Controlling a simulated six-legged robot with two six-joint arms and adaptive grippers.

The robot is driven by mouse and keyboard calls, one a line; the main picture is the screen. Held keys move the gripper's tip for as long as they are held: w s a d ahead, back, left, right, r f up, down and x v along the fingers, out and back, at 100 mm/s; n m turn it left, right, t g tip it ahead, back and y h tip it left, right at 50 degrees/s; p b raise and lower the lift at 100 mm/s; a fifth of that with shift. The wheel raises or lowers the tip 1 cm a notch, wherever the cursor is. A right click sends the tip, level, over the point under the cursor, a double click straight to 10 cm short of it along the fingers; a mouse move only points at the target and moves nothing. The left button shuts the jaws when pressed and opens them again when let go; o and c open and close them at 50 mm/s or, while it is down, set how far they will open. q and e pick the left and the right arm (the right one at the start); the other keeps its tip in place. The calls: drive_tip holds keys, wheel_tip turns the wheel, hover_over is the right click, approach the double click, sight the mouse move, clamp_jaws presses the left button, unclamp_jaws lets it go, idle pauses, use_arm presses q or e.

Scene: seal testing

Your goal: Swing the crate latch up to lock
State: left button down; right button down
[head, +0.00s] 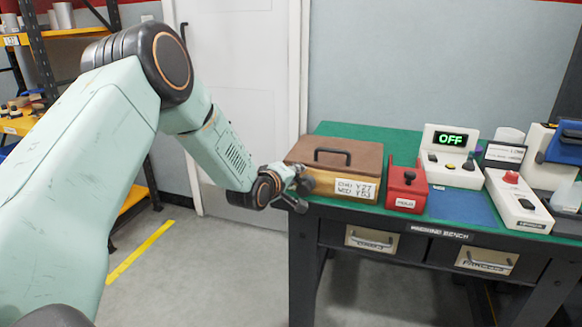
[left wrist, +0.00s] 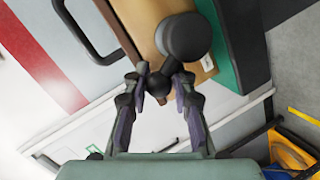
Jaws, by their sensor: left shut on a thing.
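The wooden crate (head: 318,182) with a brown lid and dark handle sits at the left end of the green-topped bench; part of it shows in the left wrist view (left wrist: 206,72). The dark latch (left wrist: 184,37) is on the crate's left end, with a round pivot disc and an arm ending in a knob. My left gripper (head: 297,190) is at that end. In the left wrist view its fingers (left wrist: 159,78) are closed around the knob end of the latch. In the head view the gripper largely hides the latch. My right gripper is not in view.
A red box (head: 406,186) stands close right of the crate. A white unit reading OFF (head: 450,155), a blue mat (head: 461,207) and other devices lie farther right. Two drawers are below the bench top. A shelf rack (head: 40,50) is at left; the floor between is clear.

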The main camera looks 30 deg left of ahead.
use_arm(q)
drive_tip(key=d+m+p, duration=0.1)
drive_tip(key=d+r+m+y+p, duration=0.1)
drive_tip(key=p, duration=0.1)
drive_tip(key=shift+w+m+g, duration=0.2)
drive_tip(key=shift+m+g, duration=0.1)
drive_tip(key=shift+m, duration=0.1)
drive_tip(key=shift+d+f+m+y+p, duration=0.15)
drive_tip(key=shift+d+m+y+p, duration=0.1)
drive_tip(key=shift+m+y+p, duration=0.25)
drive_tip(key=shift+f, duration=0.15)
drive_tip(key=c, duration=1.5)
unclamp_jaws()
drive_tip(key=shift+o, duration=0.7)
drive_tip(key=shift+d, duration=0.15)
drive_tip(key=shift+s+r, duration=0.2)
drive_tip(key=shift+s, duration=0.05)
drive_tip(key=v, duration=1.1)
drive_tip(key=shift+d, duration=0.2)
